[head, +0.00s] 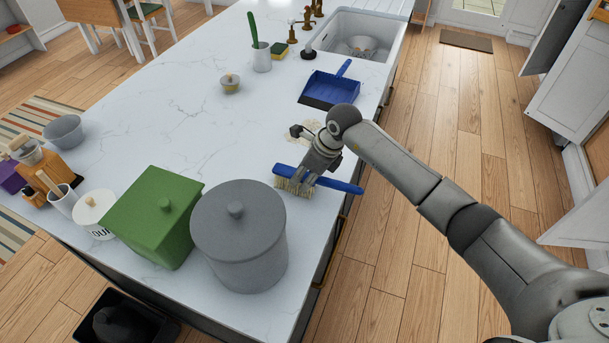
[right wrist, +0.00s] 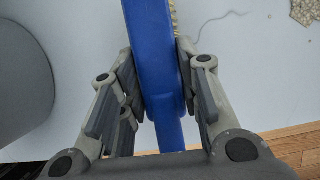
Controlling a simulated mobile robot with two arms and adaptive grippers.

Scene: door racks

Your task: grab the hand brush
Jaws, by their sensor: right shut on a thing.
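The hand brush (head: 342,185) has a blue handle and back with pale bristles, and lies along the right edge of the white counter. My right gripper (head: 308,179) is over it from above, shut on the brush across its blue body. In the right wrist view, the blue brush (right wrist: 150,50) passes between the two fingers of my right gripper (right wrist: 163,90), which press on both its sides. The bristles are mostly hidden there. I cannot tell whether the bristles touch the counter. My left gripper is not in view.
A grey lidded pot (head: 240,245) and a green lidded box (head: 150,222) stand left of the brush. A blue dustpan (head: 328,90) lies beyond it, with scattered crumbs (head: 312,127) between. A white sink (head: 375,30) is at the far end. The counter's middle (head: 190,120) is clear.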

